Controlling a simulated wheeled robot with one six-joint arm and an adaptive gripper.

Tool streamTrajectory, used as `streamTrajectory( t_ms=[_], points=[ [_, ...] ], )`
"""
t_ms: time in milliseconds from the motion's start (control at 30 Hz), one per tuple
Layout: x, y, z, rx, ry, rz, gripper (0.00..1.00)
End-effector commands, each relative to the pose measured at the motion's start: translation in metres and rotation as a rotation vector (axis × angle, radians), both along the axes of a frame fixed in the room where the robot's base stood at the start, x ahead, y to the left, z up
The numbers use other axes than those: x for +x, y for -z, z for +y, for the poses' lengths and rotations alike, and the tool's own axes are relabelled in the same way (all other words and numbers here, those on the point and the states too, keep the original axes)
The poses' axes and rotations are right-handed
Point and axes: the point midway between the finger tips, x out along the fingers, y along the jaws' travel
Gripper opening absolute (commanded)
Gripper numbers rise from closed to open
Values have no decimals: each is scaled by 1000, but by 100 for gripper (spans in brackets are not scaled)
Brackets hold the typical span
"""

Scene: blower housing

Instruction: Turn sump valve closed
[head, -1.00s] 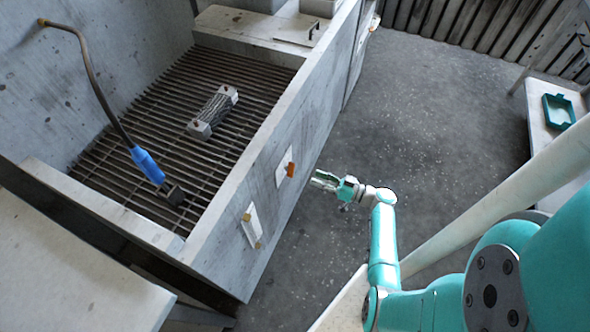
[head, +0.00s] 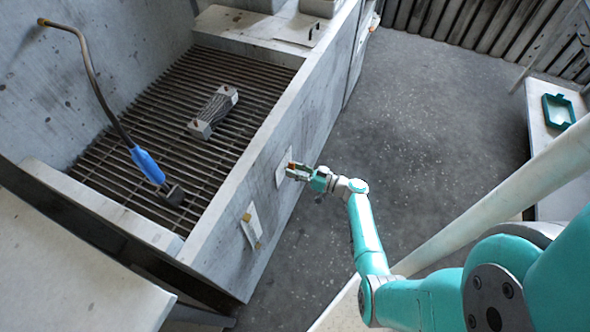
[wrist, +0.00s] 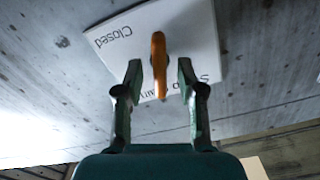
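The sump valve's orange handle (wrist: 159,64) stands out from a white label plate (wrist: 120,35) on the grey housing wall in the wrist view. The plate reads "Closed" at its left; the rest of its lettering is partly covered. My gripper (wrist: 160,75) is open, with one finger on each side of the handle and a visible gap to each. In the head view my gripper (head: 298,170) is at the right-hand plate (head: 283,165) on the housing's outer wall and covers most of the handle.
A second white plate (head: 251,225) with orange-brown parts is on the same wall, nearer the camera. Inside the housing, a finned block (head: 213,110) and a blue-handled tool (head: 148,165) on a hose lie on the grate (head: 130,140). The floor (head: 420,120) to the right is clear.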

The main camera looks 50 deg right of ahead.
Motion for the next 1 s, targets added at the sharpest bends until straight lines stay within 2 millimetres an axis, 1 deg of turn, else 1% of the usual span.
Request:
streamTrajectory(
  t_ms=[33,67,100,167,467,633,767,1000],
  points=[
    [0,0,0,0,0,0,31],
    [0,0,0,0,0,0,24],
    [0,0,0,0,0,0,14],
    [0,0,0,0,0,0,0],
    [0,0,0,7,0,2,0],
    [0,0,-1,50,0,18,0],
    [0,0,-1,117,0,42,0],
    [1,1,-2,306,0,111,0]
  ],
)
